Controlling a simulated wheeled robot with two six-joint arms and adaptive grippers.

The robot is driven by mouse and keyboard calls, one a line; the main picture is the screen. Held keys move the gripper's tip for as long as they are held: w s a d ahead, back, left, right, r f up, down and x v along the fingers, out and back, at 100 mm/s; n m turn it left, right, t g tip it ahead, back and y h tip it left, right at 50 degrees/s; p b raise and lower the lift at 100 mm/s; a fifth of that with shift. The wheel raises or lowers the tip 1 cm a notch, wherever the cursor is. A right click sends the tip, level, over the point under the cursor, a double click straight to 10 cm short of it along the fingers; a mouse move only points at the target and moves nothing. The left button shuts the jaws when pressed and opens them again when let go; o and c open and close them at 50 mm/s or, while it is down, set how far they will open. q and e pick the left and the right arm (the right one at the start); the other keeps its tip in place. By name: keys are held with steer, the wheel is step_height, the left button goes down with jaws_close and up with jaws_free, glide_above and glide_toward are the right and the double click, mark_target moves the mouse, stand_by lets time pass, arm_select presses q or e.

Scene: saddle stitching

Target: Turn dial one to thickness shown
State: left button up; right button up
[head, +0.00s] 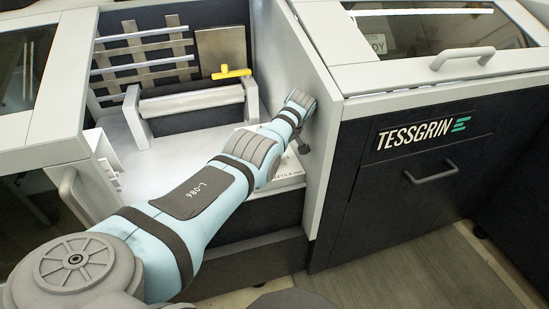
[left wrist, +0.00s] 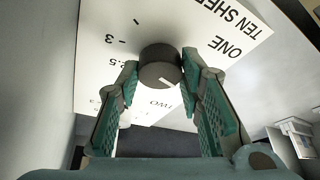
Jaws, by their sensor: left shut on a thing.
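A round dark grey dial (left wrist: 160,66) sits on a white panel (left wrist: 110,20) in the left wrist view. A short pale mark on its face lies toward the lower right. Black scale numbers, among them 3 and 2.5, run down its left side. My left gripper (left wrist: 160,80) has one finger on each side of the dial and is shut on it. In the head view my left arm reaches from the lower left to the inner side wall of the machine, with the gripper (head: 303,145) small and partly hidden there. My right gripper is not in view.
The panel carries upside-down print reading "ONE", "TWO" and "TEN SHEE", cut off by the frame. A yellow-handled tool (head: 231,73) lies at the back of the bay, behind a grey roller (head: 190,101). The side wall (head: 318,75) stands close beside my wrist.

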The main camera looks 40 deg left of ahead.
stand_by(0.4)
arm_select(q)
steer(key=o, duration=1.2)
steer(key=shift+c, duration=0.2)
step_height(320, 180, up, 10)
